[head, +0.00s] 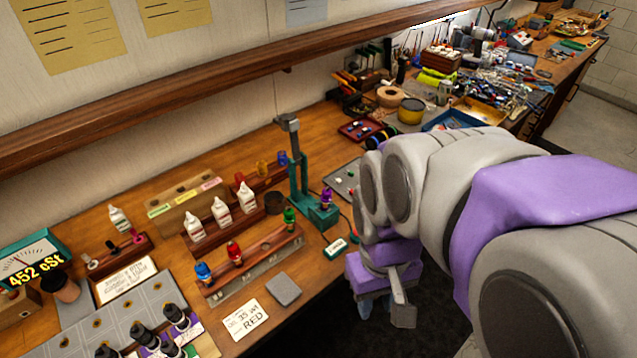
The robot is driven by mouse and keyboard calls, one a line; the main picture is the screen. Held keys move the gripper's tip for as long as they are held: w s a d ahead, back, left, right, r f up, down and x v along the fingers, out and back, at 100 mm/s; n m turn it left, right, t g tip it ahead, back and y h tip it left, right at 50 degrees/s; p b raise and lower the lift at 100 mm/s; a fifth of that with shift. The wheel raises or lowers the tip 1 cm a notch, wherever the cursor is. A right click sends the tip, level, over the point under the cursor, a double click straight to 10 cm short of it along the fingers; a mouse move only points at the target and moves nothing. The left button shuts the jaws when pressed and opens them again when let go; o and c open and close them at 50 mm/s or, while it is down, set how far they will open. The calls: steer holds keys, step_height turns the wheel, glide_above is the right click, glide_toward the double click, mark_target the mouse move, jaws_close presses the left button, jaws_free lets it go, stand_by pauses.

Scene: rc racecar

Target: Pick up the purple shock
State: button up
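A small purple shock (326,196) stands upright at the base of the teal press stand (304,185), towards the right of the bench. A green shock (290,219), a red shock (235,252) and a blue shock (204,272) stand in a wooden rack (254,265) to its left. My gripper (385,295) hangs by the bench's front edge, to the right of and nearer than the purple shock, apart from it. Its jaws are seen from behind and partly hidden by my arm, so I cannot tell whether they are open.
White bottles (221,212) stand behind the rack. A wooden shelf (200,85) overhangs the bench. My arm covers part of the bench at right.

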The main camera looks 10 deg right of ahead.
steer(key=o, duration=0.4)
steer(key=w+r+n, duration=0.2)
steer(key=w+n, duration=0.1)
steer(key=w, duration=1.6)
steer(key=shift+w+d+r+t+b, duration=0.3)
steer(key=shift+w+d+t, duration=0.05)
steer(key=shift+t, duration=0.05)
steer(key=n+t, duration=0.1)
steer(key=n, duration=0.4)
glide_above(325, 198)
steer(key=w, duration=0.1)
step_height(325, 198, down, 4)
steer(key=f+b, duration=0.1)
steer(key=f, duration=0.3)
steer(key=f+b, duration=0.1)
steer(key=f, duration=0.3)
steer(key=w+f+b, duration=0.1)
steer(key=f, duration=0.3)
steer(key=shift+d+f, duration=0.1)
steer(key=shift+s+f+b, duration=0.2)
steer(key=shift+f+b, duration=0.3)
steer(key=shift+f, duration=0.85)
steer(key=shift+s+f+b, duration=0.15)
steer(key=shift+f+b, duration=0.3)
steer(key=shift+f, duration=0.9)
